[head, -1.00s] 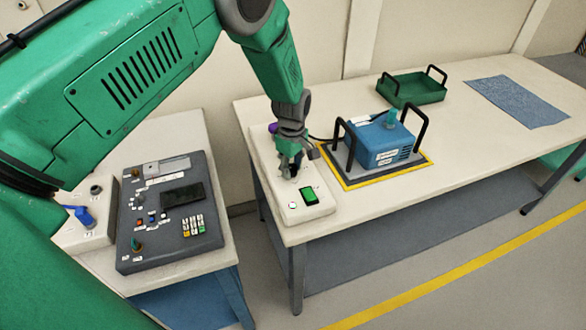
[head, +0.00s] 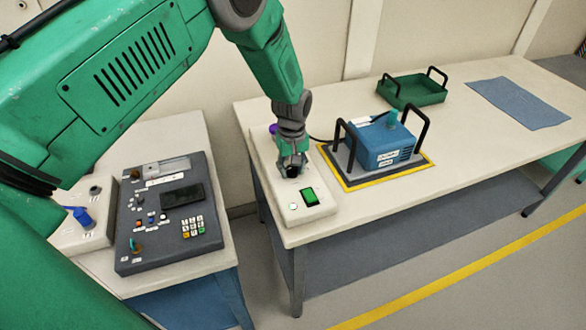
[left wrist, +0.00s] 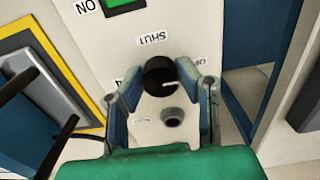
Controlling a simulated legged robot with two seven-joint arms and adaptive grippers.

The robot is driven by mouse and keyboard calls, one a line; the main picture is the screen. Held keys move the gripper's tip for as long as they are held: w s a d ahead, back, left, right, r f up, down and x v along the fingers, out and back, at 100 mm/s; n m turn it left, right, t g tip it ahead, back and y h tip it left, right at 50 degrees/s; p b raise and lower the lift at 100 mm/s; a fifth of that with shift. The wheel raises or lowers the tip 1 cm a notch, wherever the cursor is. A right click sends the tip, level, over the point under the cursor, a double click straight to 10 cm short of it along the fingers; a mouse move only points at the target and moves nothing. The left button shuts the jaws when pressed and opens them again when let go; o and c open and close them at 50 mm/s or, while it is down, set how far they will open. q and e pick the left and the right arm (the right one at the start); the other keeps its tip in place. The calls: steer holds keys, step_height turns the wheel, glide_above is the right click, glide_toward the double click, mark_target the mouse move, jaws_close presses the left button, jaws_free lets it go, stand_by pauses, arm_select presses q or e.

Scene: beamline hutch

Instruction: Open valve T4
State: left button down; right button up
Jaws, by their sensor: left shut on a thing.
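A black round knob (left wrist: 158,76) with a white pointer mark sits on a cream panel box (head: 318,209). In the left wrist view the pointer lies toward the right finger. A SHUT label (left wrist: 152,39) reads upside down above the knob. Another label by the right finger is partly hidden, and I cannot read a T4 tag. My left gripper (head: 291,170) comes down on the box and is shut on the knob; its two fingers (left wrist: 162,98) stand on either side of it. My right gripper is not in view.
A green indicator (head: 308,196) is on the same box. A blue device (head: 382,142) with black handles stands just right on a yellow-edged base. A green tray (head: 415,91) and blue mat (head: 517,101) lie farther off. A grey control console (head: 150,252) is at left.

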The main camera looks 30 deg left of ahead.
mark_target(293, 167)
arm_select(q)
steer(key=shift+w+r, duration=0.2)
steer(key=shift+w, duration=0.1)
steer(key=c, duration=1.4)
jaws_free()
steer(key=shift+o, duration=1.1)
steer(key=shift+f, duration=0.1)
steer(key=shift+a+f, duration=0.1)
steer(key=shift+s, duration=0.1)
steer(key=shift+r, duration=0.25)
step_height(293, 167, up, 11)
steer(key=shift+r, duration=0.2)
